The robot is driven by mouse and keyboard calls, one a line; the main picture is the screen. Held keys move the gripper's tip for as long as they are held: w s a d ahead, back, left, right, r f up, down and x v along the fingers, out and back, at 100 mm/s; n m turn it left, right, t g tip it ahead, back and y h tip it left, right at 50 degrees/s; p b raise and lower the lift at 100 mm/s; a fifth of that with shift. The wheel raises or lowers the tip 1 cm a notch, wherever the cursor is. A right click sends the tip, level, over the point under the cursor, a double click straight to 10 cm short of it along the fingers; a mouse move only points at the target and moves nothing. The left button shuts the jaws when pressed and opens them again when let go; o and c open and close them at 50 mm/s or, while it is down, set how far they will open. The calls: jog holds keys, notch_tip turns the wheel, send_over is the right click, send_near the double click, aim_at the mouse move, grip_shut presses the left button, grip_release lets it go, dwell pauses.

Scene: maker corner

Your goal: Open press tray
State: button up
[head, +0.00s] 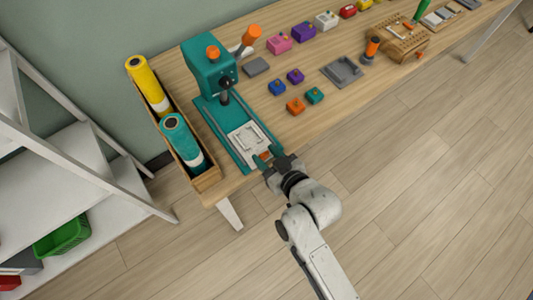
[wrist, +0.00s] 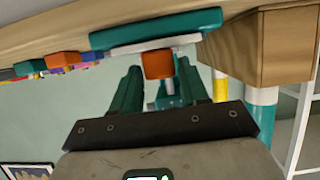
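The teal press (head: 212,72) stands near the left end of the wooden table, with an orange knob on top and a lever. Its pale tray (head: 247,138) lies on the teal base and also shows as a white edge in the wrist view (wrist: 125,47). The tray's orange handle (wrist: 158,65) faces the table's front edge. My gripper (head: 264,160) is at this front end. In the wrist view its two teal fingers are apart, with the handle in line with the gap at their tips. I cannot tell whether they touch it.
A wooden box (head: 205,181) with yellow and teal rolls stands left of the press. Small coloured blocks (head: 296,106) and a grey plate (head: 342,71) lie to the right. White shelves (head: 75,165) are at the left. The floor in front is clear.

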jog(key=o, duration=0.3)
jog(key=b+v, duration=0.1)
jog(key=v, duration=0.9)
jog(key=shift+s+d+r, duration=0.15)
jog(key=shift+s+d, duration=0.1)
dwell(0.4)
jog(key=s+d+f+m+g+h, duration=0.2)
jog(key=s+d+h, duration=0.1)
jog(key=d, duration=0.3)
jog(key=s+d+f+m+g+h, duration=0.1)
jog(key=s+d+f+g+h, duration=0.15)
jog(key=d, duration=0.35)
jog(key=s+d+m+g+h, duration=0.2)
jog(key=s+d+m+g, duration=0.2)
jog(key=s+d, duration=0.4)
jog(key=shift+s+d+f+g, duration=0.2)
jog(key=shift+s+d+g, duration=0.15)
jog(key=shift+s+g, duration=0.6)
